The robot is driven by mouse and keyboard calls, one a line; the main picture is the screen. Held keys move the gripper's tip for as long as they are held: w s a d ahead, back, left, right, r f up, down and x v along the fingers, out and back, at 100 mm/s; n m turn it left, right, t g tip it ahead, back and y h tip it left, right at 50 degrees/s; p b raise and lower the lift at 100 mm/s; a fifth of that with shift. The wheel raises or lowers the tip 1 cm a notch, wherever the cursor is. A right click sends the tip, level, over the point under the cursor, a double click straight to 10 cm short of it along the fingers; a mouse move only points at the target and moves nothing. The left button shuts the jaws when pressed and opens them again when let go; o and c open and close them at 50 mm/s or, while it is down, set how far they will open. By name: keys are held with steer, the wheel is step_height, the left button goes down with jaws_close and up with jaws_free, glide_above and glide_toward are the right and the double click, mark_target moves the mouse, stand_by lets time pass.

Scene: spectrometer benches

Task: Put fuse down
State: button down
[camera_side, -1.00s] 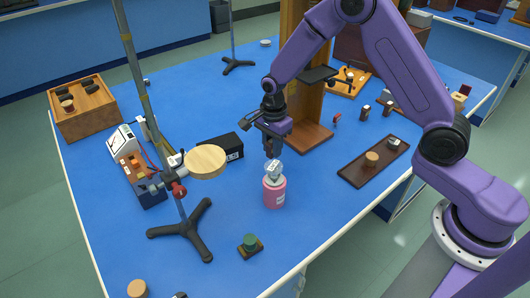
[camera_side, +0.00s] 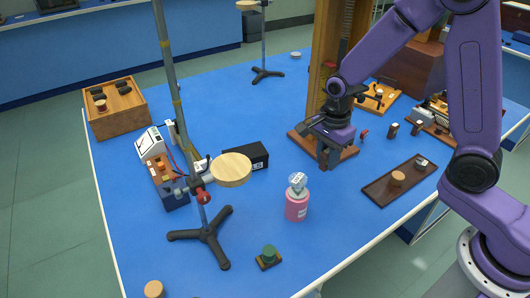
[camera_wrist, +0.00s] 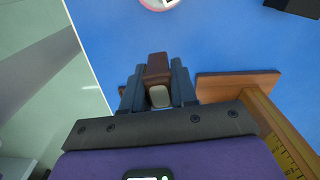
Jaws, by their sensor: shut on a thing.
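My gripper (camera_side: 328,158) points down over the blue bench, in front of the wooden base (camera_side: 348,152) of the tall stand. In the wrist view my gripper (camera_wrist: 158,92) is shut on a small brown block with a pale rounded face, which looks to be the fuse (camera_wrist: 158,70). The fuse sits between the dark fingers. The wooden base also shows just right of the fingers in the wrist view (camera_wrist: 225,87).
A pink bottle (camera_side: 297,210) with a clear top stands left of my gripper. A brown tray (camera_side: 377,194) lies to the right. Bare blue bench lies between bottle and tray.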

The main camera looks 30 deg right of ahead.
steer(key=w+a+r+m, duration=0.1)
steer(key=w+a+r, duration=0.35)
steer(key=w, duration=0.35)
glide_above(258, 154)
steer(key=f, duration=0.8)
steer(key=shift+s+d+f, duration=0.1)
steer(key=shift+s+f, duration=0.05)
steer(key=shift+s, duration=0.1)
steer(key=shift+w+f, duration=0.2)
steer(key=shift+f, duration=1.6)
steer(key=shift+f, duration=0.1)
steer(key=c, duration=0.9)
jaws_free()
